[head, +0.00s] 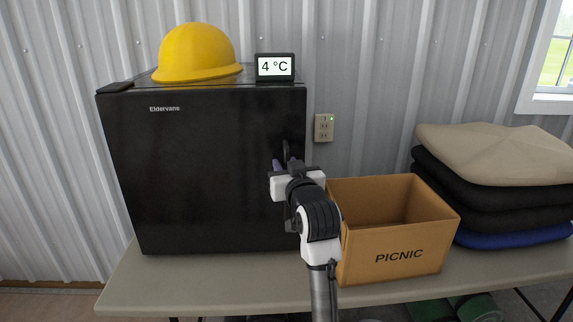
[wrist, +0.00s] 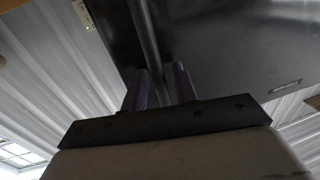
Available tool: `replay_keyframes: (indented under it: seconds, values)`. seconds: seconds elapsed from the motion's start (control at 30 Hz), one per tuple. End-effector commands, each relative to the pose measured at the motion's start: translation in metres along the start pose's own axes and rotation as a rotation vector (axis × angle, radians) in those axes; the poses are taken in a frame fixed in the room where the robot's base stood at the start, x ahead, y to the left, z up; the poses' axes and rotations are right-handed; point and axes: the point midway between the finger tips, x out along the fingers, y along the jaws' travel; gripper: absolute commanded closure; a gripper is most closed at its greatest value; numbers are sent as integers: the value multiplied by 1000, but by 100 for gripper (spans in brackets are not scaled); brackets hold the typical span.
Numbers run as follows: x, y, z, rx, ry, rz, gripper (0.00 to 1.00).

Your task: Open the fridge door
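The black fridge (head: 200,170) stands on the table, and its door looks shut. Its dark vertical handle (head: 286,150) is near the door's right edge, partly hidden by my gripper (head: 287,166). In the wrist view the handle (wrist: 149,35) runs down between the two purple fingers of my gripper (wrist: 162,72). The fingers stand apart with a gap between them. The handle lies closer to the left finger there; I cannot tell whether it touches. The fridge front also fills the upper right of the wrist view (wrist: 235,55).
A yellow hard hat (head: 196,52) and a 4 °C display (head: 275,67) sit on the fridge. A cardboard PICNIC box (head: 395,240) stands close right of my arm, with folded cloths (head: 495,155) beyond. The table (head: 205,285) is clear in front of the fridge.

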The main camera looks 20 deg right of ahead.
Motion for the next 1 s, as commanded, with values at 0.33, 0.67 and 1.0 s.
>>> replay_keyframes:
  seconds: [0.33,0.67,1.0]
  values:
    - [1,0,0,0,1,0,84]
    - [0,0,0,0,0,0,100]
    - [0,0,0,0,0,16,100]
